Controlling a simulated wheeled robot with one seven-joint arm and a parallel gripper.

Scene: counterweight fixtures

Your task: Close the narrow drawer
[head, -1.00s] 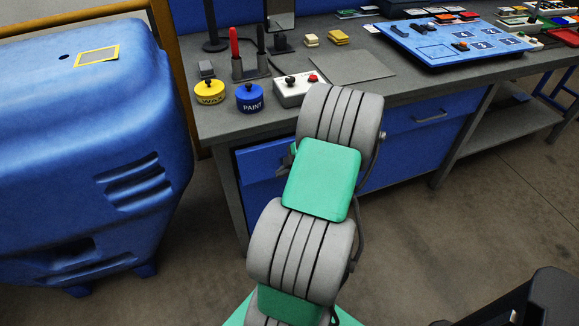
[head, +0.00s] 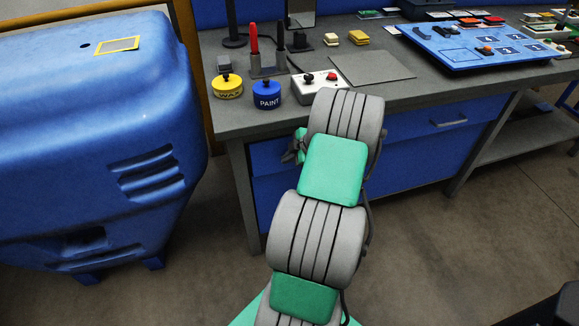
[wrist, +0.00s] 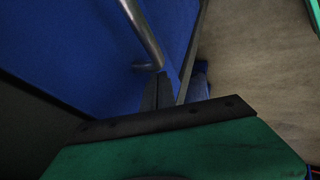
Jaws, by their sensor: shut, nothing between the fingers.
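The blue narrow drawer (head: 268,158) is under the left part of the workbench in the head view, largely covered by my arm. How far it stands out cannot be told there. In the wrist view a blue front (wrist: 185,28) fills the upper middle, with a grey metal bar handle (wrist: 143,32) running down it. My gripper (wrist: 160,82) is shut and empty, its fingertips close to the lower end of the handle. Whether they touch it is unclear.
The workbench (head: 400,92) carries a yellow pot (head: 228,87), a blue paint pot (head: 266,95) and a button box (head: 315,88) near its front edge. A wider drawer with a handle (head: 449,122) is to the right. A large blue casing (head: 75,140) stands left. Floor in front is clear.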

